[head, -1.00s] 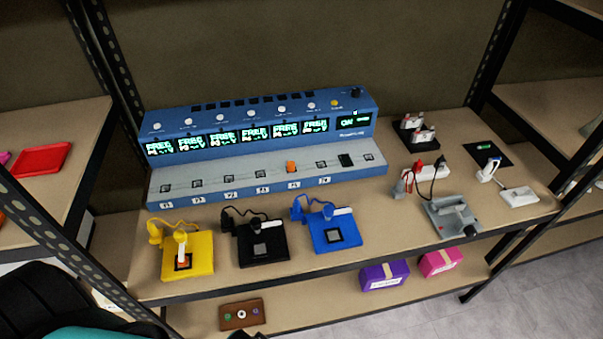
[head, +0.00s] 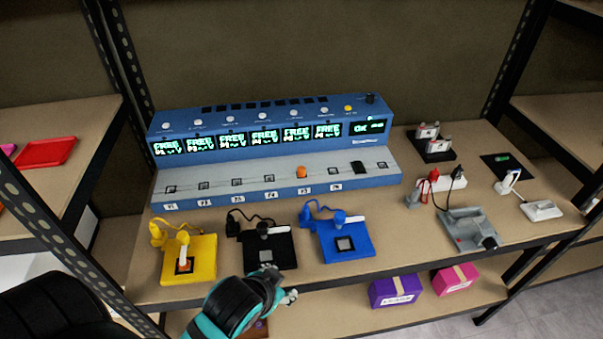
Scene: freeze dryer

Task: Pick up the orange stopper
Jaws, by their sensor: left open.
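The orange stopper (head: 301,172) is a small orange piece sitting in a slot on the grey front ledge of the blue freeze dryer (head: 275,160), right of the ledge's middle. My left gripper (head: 290,296) is at the shelf's front edge, in front of the black pad, open, with nothing seen between its fingers. It is well below and apart from the stopper in the picture. My right gripper is not in view.
Yellow (head: 204,262), black (head: 282,247) and blue (head: 361,245) pads with upright corded parts stand between my gripper and the dryer. A grey device (head: 462,226) is at right. Purple (head: 396,290) and pink (head: 455,279) boxes sit on the lower shelf.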

